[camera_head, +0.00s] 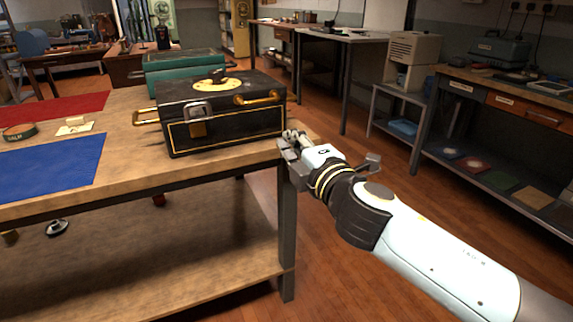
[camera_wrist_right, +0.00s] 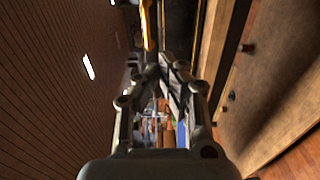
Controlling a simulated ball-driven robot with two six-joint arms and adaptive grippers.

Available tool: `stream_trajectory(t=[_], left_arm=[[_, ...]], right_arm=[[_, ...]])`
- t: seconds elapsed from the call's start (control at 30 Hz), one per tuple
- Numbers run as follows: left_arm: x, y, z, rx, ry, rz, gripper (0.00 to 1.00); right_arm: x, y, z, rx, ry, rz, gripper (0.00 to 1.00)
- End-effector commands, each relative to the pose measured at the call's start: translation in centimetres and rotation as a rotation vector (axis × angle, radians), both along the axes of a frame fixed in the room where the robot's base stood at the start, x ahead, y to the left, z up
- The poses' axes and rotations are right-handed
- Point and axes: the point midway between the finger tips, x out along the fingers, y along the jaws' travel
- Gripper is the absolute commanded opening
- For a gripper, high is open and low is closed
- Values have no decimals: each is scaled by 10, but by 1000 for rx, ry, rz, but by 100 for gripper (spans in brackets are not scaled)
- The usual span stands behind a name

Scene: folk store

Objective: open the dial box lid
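The dial box (camera_head: 222,135) is a black case with gold trim on the wooden table, near its right end. Its lid (camera_head: 180,92) is down. My left gripper is out of view.
Open wooden floor (camera_head: 330,115) lies to the right, before a workbench (camera_head: 480,95).

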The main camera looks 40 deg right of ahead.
Motion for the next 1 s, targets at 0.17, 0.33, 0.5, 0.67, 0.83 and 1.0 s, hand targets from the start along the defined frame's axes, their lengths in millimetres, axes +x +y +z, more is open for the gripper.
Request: stream_trajectory(t=[0.17, 0.33, 0.5, 0.67, 0.83, 1.0], left_arm=[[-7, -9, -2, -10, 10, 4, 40], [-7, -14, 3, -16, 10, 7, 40], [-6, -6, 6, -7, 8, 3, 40], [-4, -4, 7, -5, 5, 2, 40], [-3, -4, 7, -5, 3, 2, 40], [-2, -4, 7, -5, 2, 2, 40]], right_arm=[[9, -3, -5, 0, 4, 0, 0], [32, -8, -4, 2, 4, -1, 0], [59, -14, -5, 3, 4, -1, 0], [80, -19, -5, 3, 5, -1, 0], [93, -22, -7, 4, 7, -1, 0], [98, -23, -6, 4, 6, 0, 0]])
